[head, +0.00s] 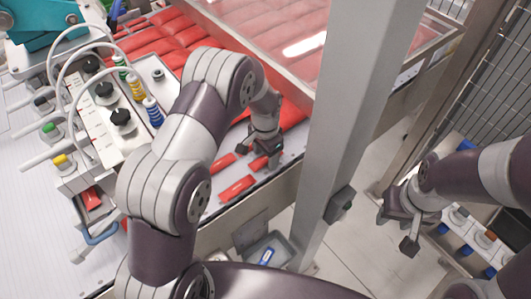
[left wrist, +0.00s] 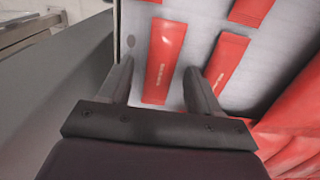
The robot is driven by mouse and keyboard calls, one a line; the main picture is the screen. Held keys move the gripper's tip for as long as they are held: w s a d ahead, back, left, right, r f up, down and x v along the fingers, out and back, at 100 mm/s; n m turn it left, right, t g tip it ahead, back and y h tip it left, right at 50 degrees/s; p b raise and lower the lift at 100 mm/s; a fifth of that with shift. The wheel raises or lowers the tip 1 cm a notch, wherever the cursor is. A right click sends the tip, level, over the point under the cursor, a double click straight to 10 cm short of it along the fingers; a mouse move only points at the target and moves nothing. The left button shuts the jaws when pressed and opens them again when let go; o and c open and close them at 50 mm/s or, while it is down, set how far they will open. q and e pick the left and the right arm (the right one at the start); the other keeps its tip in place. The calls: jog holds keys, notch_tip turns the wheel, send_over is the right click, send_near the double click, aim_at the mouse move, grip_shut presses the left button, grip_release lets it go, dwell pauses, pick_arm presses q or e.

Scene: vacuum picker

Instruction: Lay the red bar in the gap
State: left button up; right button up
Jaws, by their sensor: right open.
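Several loose red bars lie on the white surface below my left gripper (head: 260,155). In the head view one bar (head: 237,188) lies near the edge and another (head: 222,163) just behind it. My left gripper points down and is open. In the left wrist view one red bar (left wrist: 165,55) shows between its fingers, with a second bar (left wrist: 228,62) to the right; I see no finger gripping either. Many red bars (head: 150,40) lie packed in rows farther back. I cannot make out the gap. My right gripper (head: 400,232) is open and empty, off to the right.
A grey post (head: 350,110) stands right of my left gripper. A clear-topped guard (head: 300,45) covers more red bars behind. A control box with knobs and hoses (head: 115,110) stands left of my left arm. A grey bin (head: 270,250) hangs below the edge.

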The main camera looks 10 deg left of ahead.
pick_arm(q)
notch_tip(320, 180, up, 13)
jog(key=b, duration=0.2)
jog(key=shift+f, duration=0.15)
